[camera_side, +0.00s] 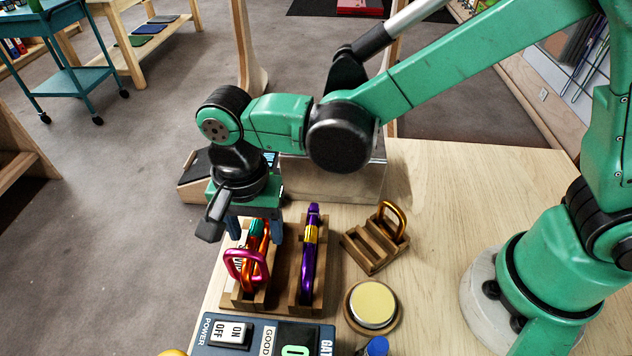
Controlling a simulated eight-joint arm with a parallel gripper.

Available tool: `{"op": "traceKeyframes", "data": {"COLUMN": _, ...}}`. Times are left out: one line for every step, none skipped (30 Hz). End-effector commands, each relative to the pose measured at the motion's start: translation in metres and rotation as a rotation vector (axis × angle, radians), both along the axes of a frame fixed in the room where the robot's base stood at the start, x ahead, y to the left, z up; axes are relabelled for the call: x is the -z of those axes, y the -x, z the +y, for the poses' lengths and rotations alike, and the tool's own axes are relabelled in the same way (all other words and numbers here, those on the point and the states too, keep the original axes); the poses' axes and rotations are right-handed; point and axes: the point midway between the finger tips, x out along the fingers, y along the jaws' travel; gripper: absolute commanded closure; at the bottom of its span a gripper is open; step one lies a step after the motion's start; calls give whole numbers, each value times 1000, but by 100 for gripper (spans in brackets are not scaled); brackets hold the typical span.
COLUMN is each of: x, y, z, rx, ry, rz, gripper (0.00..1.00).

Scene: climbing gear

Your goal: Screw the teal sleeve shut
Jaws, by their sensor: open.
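The teal sleeve (257,228) sits on an orange carabiner (262,262) that stands in the left slot of a wooden rack (284,290). A pink carabiner (232,266) is next to it, in front of the orange one. My gripper (255,232) points down over the rack from above. Its dark fingers are apart, one on each side of the teal sleeve. I cannot tell whether they touch it. The gripper body hides the top of the orange carabiner, and the sleeve's thread is too small to make out.
A purple carabiner (308,270) with a yellow sleeve stands close on the right. A small wooden rack (372,250) holds a gold carabiner. A gold disc (373,304) and a switch box (262,336) lie in front. The table (470,190) is clear towards my base.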

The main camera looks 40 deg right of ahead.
Motion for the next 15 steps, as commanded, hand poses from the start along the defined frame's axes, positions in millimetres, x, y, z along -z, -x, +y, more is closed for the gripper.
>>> {"op": "traceKeyframes", "data": {"x": 4, "y": 0, "z": 0, "rx": 0, "ry": 0, "rz": 0, "gripper": 42}}
{"op": "traceKeyframes", "data": {"x": 5, "y": 0, "z": 0, "rx": 0, "ry": 0, "rz": 0, "gripper": 42}}
{"op": "traceKeyframes", "data": {"x": 7, "y": 0, "z": 0, "rx": 0, "ry": 0, "rz": 0, "gripper": 42}}
{"op": "traceKeyframes", "data": {"x": 7, "y": 0, "z": 0, "rx": 0, "ry": 0, "rz": 0, "gripper": 42}}
{"op": "traceKeyframes", "data": {"x": 8, "y": 0, "z": 0, "rx": 0, "ry": 0, "rz": 0, "gripper": 42}}
{"op": "traceKeyframes", "data": {"x": 8, "y": 0, "z": 0, "rx": 0, "ry": 0, "rz": 0, "gripper": 42}}
{"op": "traceKeyframes", "data": {"x": 8, "y": 0, "z": 0, "rx": 0, "ry": 0, "rz": 0, "gripper": 42}}
{"op": "traceKeyframes", "data": {"x": 8, "y": 0, "z": 0, "rx": 0, "ry": 0, "rz": 0, "gripper": 42}}
{"op": "traceKeyframes", "data": {"x": 8, "y": 0, "z": 0, "rx": 0, "ry": 0, "rz": 0, "gripper": 42}}
{"op": "traceKeyframes", "data": {"x": 8, "y": 0, "z": 0, "rx": 0, "ry": 0, "rz": 0, "gripper": 42}}
{"op": "traceKeyframes", "data": {"x": 8, "y": 0, "z": 0, "rx": 0, "ry": 0, "rz": 0, "gripper": 42}}
{"op": "traceKeyframes", "data": {"x": 8, "y": 0, "z": 0, "rx": 0, "ry": 0, "rz": 0, "gripper": 42}}
{"op": "traceKeyframes", "data": {"x": 8, "y": 0, "z": 0, "rx": 0, "ry": 0, "rz": 0, "gripper": 42}}
{"op": "traceKeyframes", "data": {"x": 8, "y": 0, "z": 0, "rx": 0, "ry": 0, "rz": 0, "gripper": 42}}
{"op": "traceKeyframes", "data": {"x": 8, "y": 0, "z": 0, "rx": 0, "ry": 0, "rz": 0, "gripper": 42}}
